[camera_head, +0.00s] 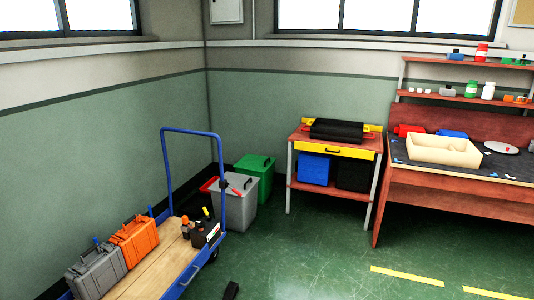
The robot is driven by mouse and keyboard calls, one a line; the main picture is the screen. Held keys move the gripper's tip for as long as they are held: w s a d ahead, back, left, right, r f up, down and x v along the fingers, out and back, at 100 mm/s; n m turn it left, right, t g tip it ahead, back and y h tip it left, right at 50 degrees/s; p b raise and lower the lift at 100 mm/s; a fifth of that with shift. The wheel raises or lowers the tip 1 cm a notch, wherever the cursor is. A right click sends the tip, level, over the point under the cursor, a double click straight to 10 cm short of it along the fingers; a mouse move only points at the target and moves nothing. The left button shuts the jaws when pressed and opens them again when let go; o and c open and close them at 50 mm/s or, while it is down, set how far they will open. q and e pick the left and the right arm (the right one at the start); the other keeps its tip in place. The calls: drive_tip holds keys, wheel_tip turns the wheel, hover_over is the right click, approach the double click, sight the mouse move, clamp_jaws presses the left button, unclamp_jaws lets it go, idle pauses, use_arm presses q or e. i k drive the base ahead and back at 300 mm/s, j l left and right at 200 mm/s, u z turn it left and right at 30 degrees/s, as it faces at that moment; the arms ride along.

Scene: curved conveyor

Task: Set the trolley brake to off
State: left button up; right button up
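The trolley (156,270) stands at the lower left, with a wooden deck and a blue tubular push handle (192,132). A black fitting (223,185) sits on the handle's right upright, and a small red lever (236,191) shows beside it. This may be the brake, but no marking is readable, so I cannot tell its setting. Neither gripper can be made out. A small dark piece (231,291) shows at the bottom edge, and I cannot tell what it is.
Grey case (96,273), orange case (134,242) and a black tool caddy (207,233) ride on the deck. Grey bin (235,206) and green bin (255,175) stand behind the handle. A workbench (450,190) is at the right. Green floor (310,255) is open right of the trolley.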

sight(237, 193)
drive_tip(key=i+u, duration=0.2)
drive_tip(key=i, duration=0.35)
drive_tip(key=i+l+u, duration=0.15)
drive_tip(key=i, duration=0.4)
drive_tip(key=i+l+u, duration=0.15)
drive_tip(key=i+l, duration=0.25)
drive_tip(key=i+l+u, duration=0.1)
drive_tip(key=i+l, duration=0.3)
drive_tip(key=l, duration=0.2)
drive_tip(key=i+l+u, duration=0.15)
drive_tip(key=i+l, duration=0.2)
drive_tip(key=l, duration=0.2)
